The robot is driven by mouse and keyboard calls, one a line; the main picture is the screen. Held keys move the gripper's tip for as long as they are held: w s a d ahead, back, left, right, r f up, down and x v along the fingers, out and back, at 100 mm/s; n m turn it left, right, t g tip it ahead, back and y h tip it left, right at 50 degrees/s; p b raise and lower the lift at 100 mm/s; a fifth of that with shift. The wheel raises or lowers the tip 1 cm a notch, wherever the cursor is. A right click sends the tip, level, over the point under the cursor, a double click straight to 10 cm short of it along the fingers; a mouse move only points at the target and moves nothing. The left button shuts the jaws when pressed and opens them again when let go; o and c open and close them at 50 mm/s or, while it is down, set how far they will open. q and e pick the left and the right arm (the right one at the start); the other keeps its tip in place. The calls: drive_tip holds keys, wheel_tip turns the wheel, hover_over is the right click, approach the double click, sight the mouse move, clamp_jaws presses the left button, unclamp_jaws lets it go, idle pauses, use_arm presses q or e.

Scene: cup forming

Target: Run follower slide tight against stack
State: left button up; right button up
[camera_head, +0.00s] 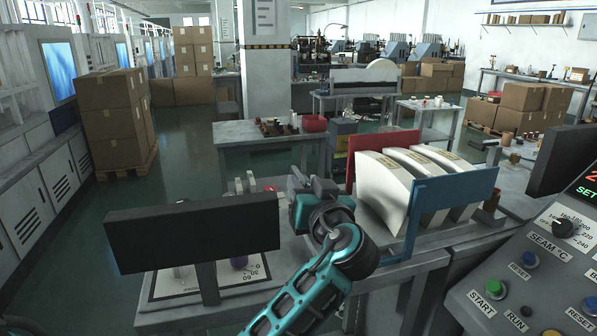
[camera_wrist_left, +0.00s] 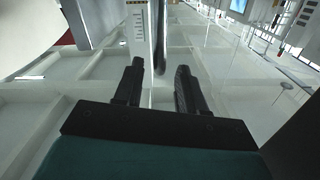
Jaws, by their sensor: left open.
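The stack is several white curved paper blanks (camera_head: 393,185), standing in separate bundles on the bench at the right of the head view. A red plate (camera_head: 376,143) stands at their left back end. A blue plate (camera_head: 445,200) stands upright at their front right. I cannot tell which plate is the follower slide. My left gripper (camera_wrist_left: 160,78) is open and empty in the left wrist view, its two dark fingers apart. In the head view my left arm and hand are left of the stack, clear of both plates; the fingertips are mostly hidden.
A dark panel (camera_head: 195,234) stands over the bench at front left, above a dial plate (camera_head: 240,277). A control panel (camera_head: 540,285) with buttons fills the lower right. A grey table (camera_head: 240,133) is behind. Cardboard boxes (camera_head: 115,115) are stacked at back left.

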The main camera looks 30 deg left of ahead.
use_arm(q)
drive_tip(key=x, duration=0.5)
drive_tip(key=shift+w+a+p, duration=0.1)
drive_tip(key=shift+p, duration=0.2)
clamp_jaws()
